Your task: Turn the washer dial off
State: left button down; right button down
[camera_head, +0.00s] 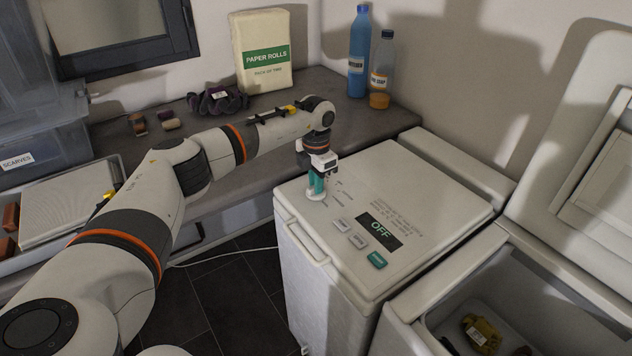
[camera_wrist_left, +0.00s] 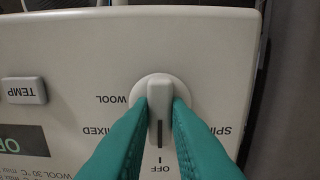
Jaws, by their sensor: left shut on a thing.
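The washer (camera_head: 425,185) is the white toploader with its lid closed, and its dark display (camera_head: 379,230) reads OFF. My left gripper (camera_head: 316,190) reaches down onto the near left part of its top panel. In the left wrist view the washer dial (camera_wrist_left: 158,92) is a pale knob with a raised bar. The green fingers are shut on both sides of that bar. The dark line on the bar points at the OFF mark (camera_wrist_left: 160,169). WOOL, MIXED and a partly hidden SPIN label also surround the dial. My right gripper is not in view.
Pale buttons and a green button (camera_head: 377,260) sit beside the display. The second toploader (camera_head: 480,250) at right stands open, with a yellow item (camera_head: 482,334) inside. The grey counter (camera_head: 225,140) behind holds a paper rolls pack (camera_head: 262,55), bottles and a dark scrunched cloth.

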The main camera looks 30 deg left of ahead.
pick_arm(q)
jog(key=c, duration=1.4)
grip_release()
notch_tip(320, 180, up, 12)
jog(key=shift+r+b, duration=0.1)
jog(key=shift+b, duration=0.8)
